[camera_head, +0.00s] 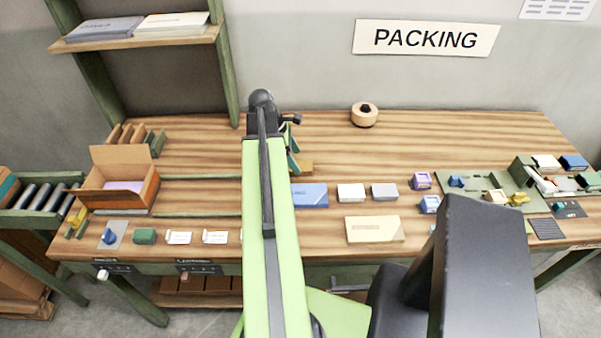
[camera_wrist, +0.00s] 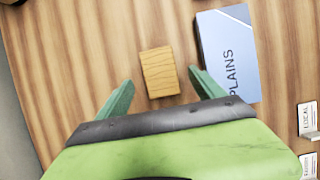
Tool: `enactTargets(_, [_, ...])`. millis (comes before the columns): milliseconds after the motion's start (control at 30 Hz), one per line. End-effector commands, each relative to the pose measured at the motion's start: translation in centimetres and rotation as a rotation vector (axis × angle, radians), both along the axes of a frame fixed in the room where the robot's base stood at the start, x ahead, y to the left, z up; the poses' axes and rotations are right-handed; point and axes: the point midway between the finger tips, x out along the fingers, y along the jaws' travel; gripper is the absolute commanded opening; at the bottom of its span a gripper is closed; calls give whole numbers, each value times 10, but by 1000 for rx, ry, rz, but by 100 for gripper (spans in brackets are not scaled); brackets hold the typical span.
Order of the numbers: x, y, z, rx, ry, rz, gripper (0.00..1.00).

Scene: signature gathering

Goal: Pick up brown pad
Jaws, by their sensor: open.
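The brown pad (camera_wrist: 159,73) is a small wood-coloured block lying on the table. In the wrist view it sits between and a little beyond the fingertips of my gripper (camera_wrist: 160,79), with bare table visible on both sides. My gripper is open and empty, its two green fingers spread apart. In the head view the pad (camera_head: 304,167) shows in part beside my gripper (camera_head: 292,150), which hangs over the table; my arm hides some of this area.
A blue box marked PLAINS (camera_wrist: 228,60) lies close to the right finger in the wrist view. White and grey small boxes (camera_head: 351,192) stand to the right in the head view. An open carton (camera_head: 150,190) stands at the left. The table behind is mostly clear, with a tape roll (camera_head: 364,118).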

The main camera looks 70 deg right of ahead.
Motion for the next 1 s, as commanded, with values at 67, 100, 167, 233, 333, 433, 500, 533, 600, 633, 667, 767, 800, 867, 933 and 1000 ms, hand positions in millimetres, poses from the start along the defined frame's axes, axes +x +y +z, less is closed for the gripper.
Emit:
enactTargets(67, [-6, -1, -23, 1, 0, -1, 78])
enactTargets(100, [-8, -2, -30, 1, 0, -1, 78])
enactTargets(167, [-11, -4, -37, 0, 0, -1, 78])
enactTargets(233, [-13, -4, -38, 0, 0, 0, 78])
enactTargets(333, [-13, -4, -34, 0, 0, 0, 78])
enactTargets(433, [-13, -5, -34, 0, 0, 0, 76])
enactTargets(500, [-13, -5, -34, 0, 0, -1, 66])
enactTargets(533, [-13, -5, -34, 0, 0, -1, 62])
enactTargets(600, [-13, -5, -34, 0, 0, -1, 53])
enactTargets(633, [-13, -5, -34, 0, 0, -1, 49])
enactTargets(667, [-13, -5, -34, 0, 0, -1, 45])
enactTargets(767, [-13, -5, -34, 0, 0, -1, 32])
enactTargets(800, [-13, -5, -34, 0, 0, -1, 27])
enactTargets(867, [-13, -5, -34, 0, 0, -1, 19])
enactTargets(933, [-13, -5, -34, 0, 0, -1, 14])
enactTargets(1000, [-13, -5, -34, 0, 0, -1, 13])
